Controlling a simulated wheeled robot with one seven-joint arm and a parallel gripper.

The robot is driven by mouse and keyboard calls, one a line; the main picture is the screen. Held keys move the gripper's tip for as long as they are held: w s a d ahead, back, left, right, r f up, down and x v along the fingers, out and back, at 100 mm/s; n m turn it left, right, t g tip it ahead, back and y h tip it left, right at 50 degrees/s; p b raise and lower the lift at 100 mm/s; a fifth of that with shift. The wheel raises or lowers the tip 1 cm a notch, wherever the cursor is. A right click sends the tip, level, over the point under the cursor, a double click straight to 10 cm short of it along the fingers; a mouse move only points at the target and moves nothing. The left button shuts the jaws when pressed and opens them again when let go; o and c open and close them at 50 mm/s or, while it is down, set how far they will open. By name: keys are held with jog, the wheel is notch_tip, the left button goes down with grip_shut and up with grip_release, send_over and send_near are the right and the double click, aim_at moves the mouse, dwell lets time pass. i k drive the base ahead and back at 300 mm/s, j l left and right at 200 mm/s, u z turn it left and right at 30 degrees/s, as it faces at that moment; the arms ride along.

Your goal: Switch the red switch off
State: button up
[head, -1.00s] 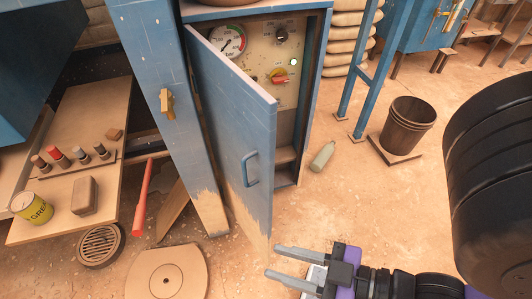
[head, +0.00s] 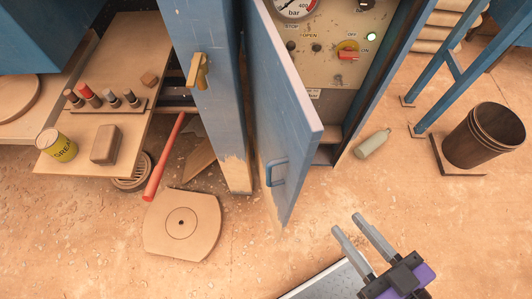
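The red switch (head: 347,51) is a red rotary handle on a yellow plate, on the beige panel (head: 325,72) inside the blue cabinet. The label OFF is above it and ON is to its right. The handle looks roughly level, towards ON. A small green light (head: 371,36) beside it is lit. The blue cabinet door (head: 285,115) stands partly open, to the left of the switch, with a blue handle (head: 277,172). My gripper (head: 347,222) is open and empty, low in front of the cabinet and well below the switch.
A green bottle (head: 372,144) lies on the floor by the cabinet. A brown bucket (head: 484,136) stands at right near a blue frame. A red bar (head: 164,158) leans at left beside a bench with a yellow grease tin (head: 57,145). Floor before the cabinet is clear.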

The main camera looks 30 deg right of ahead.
aim_at(347, 52)
jog(key=i+j+z, duration=0.2)
jog(key=z, duration=0.3)
jog(key=i+j+z, duration=0.1)
jog(key=j+z, duration=0.4)
jog(key=l, duration=0.1)
